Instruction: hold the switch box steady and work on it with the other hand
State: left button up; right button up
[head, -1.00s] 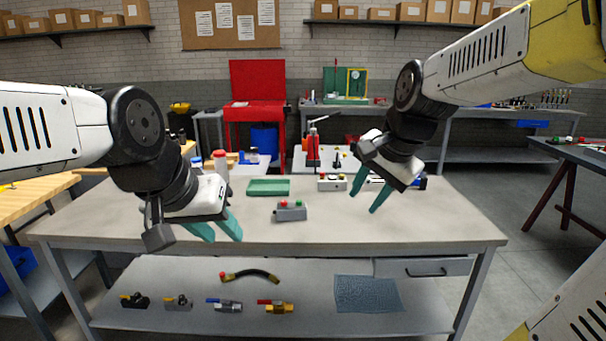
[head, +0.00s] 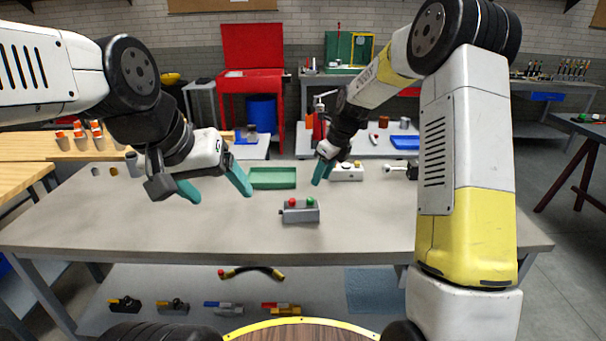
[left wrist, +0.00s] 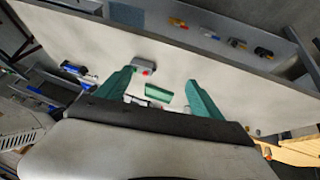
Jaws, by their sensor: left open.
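The switch box (head: 300,214) is a small grey box with a red and a green button on top. It sits on the workbench, right of centre in the head view, and also shows in the left wrist view (left wrist: 140,65). My left gripper (head: 215,190) is open and empty above the bench, to the left of the box and apart from it. In the left wrist view its two teal fingers (left wrist: 160,92) are spread wide. My right gripper (head: 322,173) is behind and slightly right of the box, not touching it; its fingers overlap in view, so their gap cannot be judged.
A green tray (head: 273,178) lies behind the switch box. The front of the bench top (head: 180,232) is clear. A lower shelf holds several valves and a hose (head: 252,271).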

pick_arm(q)
jog(key=w+d+n+g, duration=0.15)
jog(key=w+n, duration=0.25)
jog(key=w, duration=0.5)
jog(key=n+g+y, duration=0.2)
jog(key=n+g, duration=0.3)
jog(key=n, duration=1)
send_over(288, 204)
jog(key=shift+t, duration=0.25)
notch_tip(288, 204, down, 22)
jog(key=shift+f, duration=0.1)
notch_tip(288, 204, down, 8)
jog(key=shift+w+f, duration=0.1)
jog(key=shift+c, duration=0.2)
grip_shut()
